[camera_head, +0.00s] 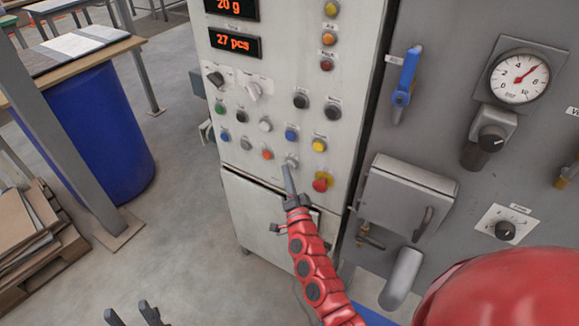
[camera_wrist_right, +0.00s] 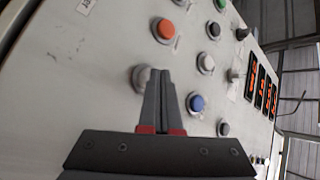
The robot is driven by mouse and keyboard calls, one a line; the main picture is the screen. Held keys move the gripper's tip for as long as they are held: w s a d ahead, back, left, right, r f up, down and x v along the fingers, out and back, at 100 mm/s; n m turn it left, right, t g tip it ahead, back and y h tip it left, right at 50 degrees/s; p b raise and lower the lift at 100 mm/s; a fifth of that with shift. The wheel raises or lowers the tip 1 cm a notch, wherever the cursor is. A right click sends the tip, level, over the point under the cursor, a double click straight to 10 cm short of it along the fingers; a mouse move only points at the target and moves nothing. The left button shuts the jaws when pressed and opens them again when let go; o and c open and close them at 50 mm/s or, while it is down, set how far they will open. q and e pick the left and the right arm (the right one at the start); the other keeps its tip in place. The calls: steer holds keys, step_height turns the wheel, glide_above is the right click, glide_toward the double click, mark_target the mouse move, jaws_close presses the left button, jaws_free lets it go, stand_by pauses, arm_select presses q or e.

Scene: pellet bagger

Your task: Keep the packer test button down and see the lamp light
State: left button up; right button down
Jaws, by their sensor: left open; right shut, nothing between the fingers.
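The grey control panel (camera_head: 270,60) carries rows of small buttons; the labels are too small to read, so I cannot tell for sure which is the packer test button. My right gripper (camera_head: 286,172) is shut and empty, its tips at a pale button (camera_head: 291,162) low on the panel. In the wrist view the closed fingertips (camera_wrist_right: 161,74) partly cover that pale button (camera_wrist_right: 140,76); whether they touch or press it I cannot tell. Amber lamps (camera_head: 331,9) and a red one (camera_head: 326,65) sit upper right, none clearly glowing. My left gripper (camera_head: 135,316) is open, low at the left.
A grey box (camera_head: 405,195) and gauge (camera_head: 519,78) stand to the right. A blue drum (camera_head: 95,135) stands at left; the floor between is clear.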

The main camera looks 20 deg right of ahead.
steer(key=shift+w+d+b, duration=0.25)
steer(key=shift+d+b, duration=0.1)
steer(key=shift+d, duration=0.05)
stand_by(0.6)
stand_by(2.2)
steer(key=shift+s+a+p, duration=0.3)
steer(key=shift+s+a, duration=0.25)
steer(key=shift+a, duration=0.15)
steer(key=shift+a, duration=0.1)
steer(key=s+a, duration=0.1)
steer(key=a, duration=0.1)
steer(key=s+a+p, duration=0.1)
steer(key=s, duration=0.1)
steer(key=shift+a, duration=0.4)
